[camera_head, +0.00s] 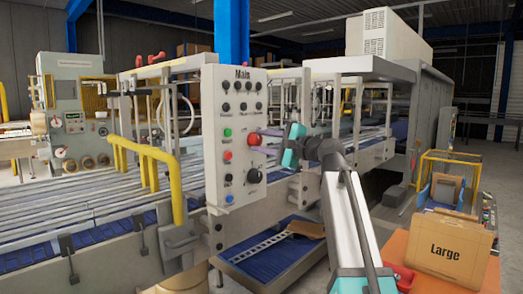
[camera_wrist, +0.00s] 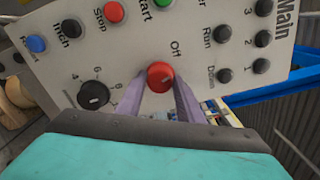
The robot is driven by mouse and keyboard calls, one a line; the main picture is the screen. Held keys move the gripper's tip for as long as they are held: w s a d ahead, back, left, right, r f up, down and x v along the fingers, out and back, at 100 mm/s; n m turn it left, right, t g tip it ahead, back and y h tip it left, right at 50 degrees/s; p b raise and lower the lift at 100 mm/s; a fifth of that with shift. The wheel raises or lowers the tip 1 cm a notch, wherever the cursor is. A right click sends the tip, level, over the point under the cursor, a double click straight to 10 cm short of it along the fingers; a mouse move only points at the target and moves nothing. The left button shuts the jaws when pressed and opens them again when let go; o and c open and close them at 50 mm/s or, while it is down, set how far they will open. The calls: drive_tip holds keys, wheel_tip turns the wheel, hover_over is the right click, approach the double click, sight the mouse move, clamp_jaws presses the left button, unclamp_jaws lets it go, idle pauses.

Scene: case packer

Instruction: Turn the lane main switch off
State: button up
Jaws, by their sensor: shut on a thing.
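The grey control panel (camera_head: 240,110) marked "Main" stands upright on the machine. The large red switch knob (camera_head: 254,139) sits on its right side, beside the gripper's fingertips. In the wrist view the red knob (camera_wrist: 160,73) has the word "Off" printed near it. My gripper (camera_head: 262,137) reaches in from the right. In the wrist view its two purple fingers (camera_wrist: 160,88) are shut on the red knob, one on each side. The knob's face is visible; its base and any position mark are hidden or too small to read.
Close to the knob are a black dial (camera_wrist: 93,95), a red Stop button (camera_wrist: 114,13), a green Start button (camera_wrist: 162,3) and a blue button (camera_wrist: 36,43). A yellow rail (camera_head: 152,152) stands left of the panel. A box marked "Large" (camera_head: 451,238) stands at the right.

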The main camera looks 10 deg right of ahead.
drive_tip(key=n+b, duration=0.3)
drive_tip(key=n, duration=0.1)
drive_tip(key=shift+a+f+n, duration=0.1)
drive_tip(key=shift+n, duration=0.3)
drive_tip(key=o, duration=1.1)
drive_tip(key=shift+s, duration=0.1)
drive_tip(key=shift+c, duration=0.2)
drive_tip(key=shift+s+b, duration=0.1)
drive_tip(key=shift+b, duration=0.2)
drive_tip(key=b+v, duration=0.1)
drive_tip(key=v, duration=1.2)
drive_tip(key=shift+s+d+b, duration=0.25)
drive_tip(key=shift+d+b, duration=0.05)
drive_tip(key=shift+b, duration=0.1)
